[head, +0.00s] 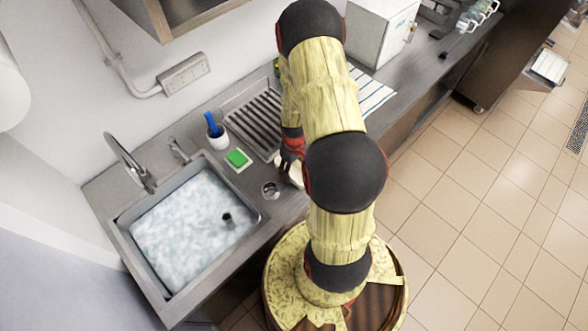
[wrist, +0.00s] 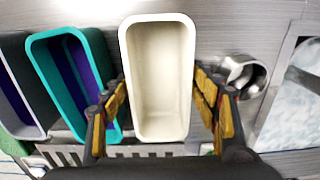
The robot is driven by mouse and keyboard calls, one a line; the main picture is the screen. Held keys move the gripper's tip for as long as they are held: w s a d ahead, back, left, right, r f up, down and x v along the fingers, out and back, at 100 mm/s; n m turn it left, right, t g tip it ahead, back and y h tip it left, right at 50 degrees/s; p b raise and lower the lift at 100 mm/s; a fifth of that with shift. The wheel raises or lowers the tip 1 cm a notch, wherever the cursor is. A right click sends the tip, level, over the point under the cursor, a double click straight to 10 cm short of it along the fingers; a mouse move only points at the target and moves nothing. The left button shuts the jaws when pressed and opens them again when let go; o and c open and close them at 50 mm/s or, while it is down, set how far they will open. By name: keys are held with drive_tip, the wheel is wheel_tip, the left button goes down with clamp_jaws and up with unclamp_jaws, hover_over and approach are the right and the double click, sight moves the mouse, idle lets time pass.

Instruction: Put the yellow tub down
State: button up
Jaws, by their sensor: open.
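A pale cream tub (wrist: 158,30), the nearest to yellow in view, stands on the metal counter in the wrist view, its open top facing the camera and its inside empty. My gripper (wrist: 161,95) is open, with one finger on each side of the tub. Small gaps seem to show between the fingers and its walls. In the head view my gripper (head: 291,150) is low over the counter, and my arm hides most of the tub; only a pale edge (head: 292,174) shows.
In the wrist view a teal tub (wrist: 38,55) and a grey tub (wrist: 8,70) stand left of the cream one. A metal cup (wrist: 262,76) is to its right. A water-filled sink (head: 258,215), drainer rack (head: 232,108) and green sponge (head: 237,158) lie nearby.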

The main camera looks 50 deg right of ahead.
wheel_tip(320, 180, up, 12)
wheel_tip(320, 180, up, 11)
drive_tip(key=t, duration=0.1)
hover_over(294, 175)
drive_tip(key=w+a, duration=0.4)
drive_tip(key=a, duration=0.1)
drive_tip(key=a+r+t+h, duration=0.1)
drive_tip(key=a+r+t, duration=0.1)
drive_tip(key=a+r, duration=0.75)
drive_tip(key=s+a+r+t+y, duration=0.1)
drive_tip(key=s+a+r+t, duration=0.1)
drive_tip(key=s+a+r, duration=0.8)
wheel_tip(294, 175, up, 4)
drive_tip(key=shift+s+a+r+n+t+b, duration=0.1)
drive_tip(key=shift+s+a+n+t+b, duration=0.25)
drive_tip(key=shift+s, duration=0.4)
